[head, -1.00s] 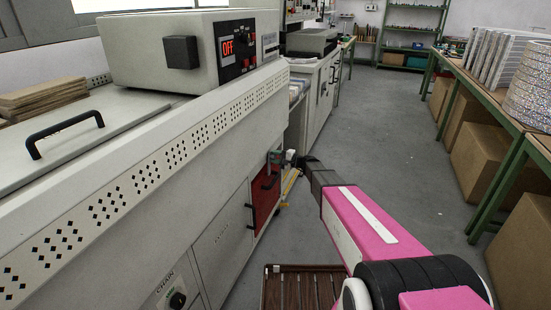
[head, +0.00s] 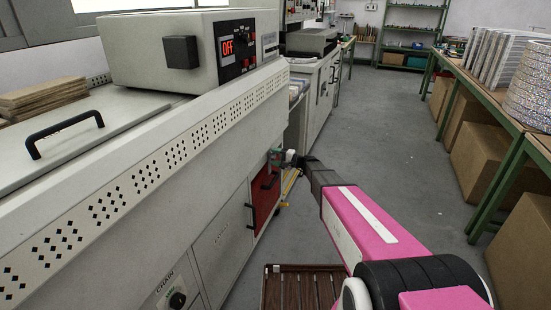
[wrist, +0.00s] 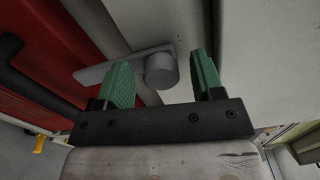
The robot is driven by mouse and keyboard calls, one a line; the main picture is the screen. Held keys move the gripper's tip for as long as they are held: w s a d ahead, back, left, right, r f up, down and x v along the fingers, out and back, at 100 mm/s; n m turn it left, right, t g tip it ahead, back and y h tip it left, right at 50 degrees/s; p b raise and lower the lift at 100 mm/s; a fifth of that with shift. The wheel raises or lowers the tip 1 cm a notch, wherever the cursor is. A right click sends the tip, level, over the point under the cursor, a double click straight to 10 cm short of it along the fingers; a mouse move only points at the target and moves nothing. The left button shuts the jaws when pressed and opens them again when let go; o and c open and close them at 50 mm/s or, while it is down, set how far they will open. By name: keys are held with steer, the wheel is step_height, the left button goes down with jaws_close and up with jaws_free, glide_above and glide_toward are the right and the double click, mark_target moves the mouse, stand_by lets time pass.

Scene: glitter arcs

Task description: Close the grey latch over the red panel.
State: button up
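The red panel (head: 262,203) is set low in the side of the pale machine in the head view. It fills the left of the wrist view (wrist: 72,48), with a dark bar handle across it. My gripper (wrist: 162,82) is open, with green fingers either side of the knob; contact cannot be told. In the head view my gripper (head: 276,157) is small beside the panel's top, and the latch cannot be made out.
A green-legged bench (head: 510,165) with cardboard boxes beneath stands at right. The grey aisle floor between is clear.

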steer(key=v, duration=1)
steer(key=shift+d, duration=0.35)
steer(key=shift+s+r, duration=0.1)
steer(key=shift+s, duration=0.05)
steer(key=s+f+n+g+h, duration=0.2)
steer(key=s+g+h, duration=0.15)
steer(key=s, duration=0.45)
steer(key=s+f+n+g+h, duration=0.15)
steer(key=s+h, duration=0.25)
steer(key=s, duration=0.5)
steer(key=s+d+n+g+h, duration=0.1)
steer(key=s+d+n+h, duration=0.1)
steer(key=s+d+h, duration=0.7)
steer(key=s+d, duration=0.2)
steer(key=s, duration=0.3)
steer(key=shift+s+d, duration=0.3)
steer(key=shift+d, duration=0.05)
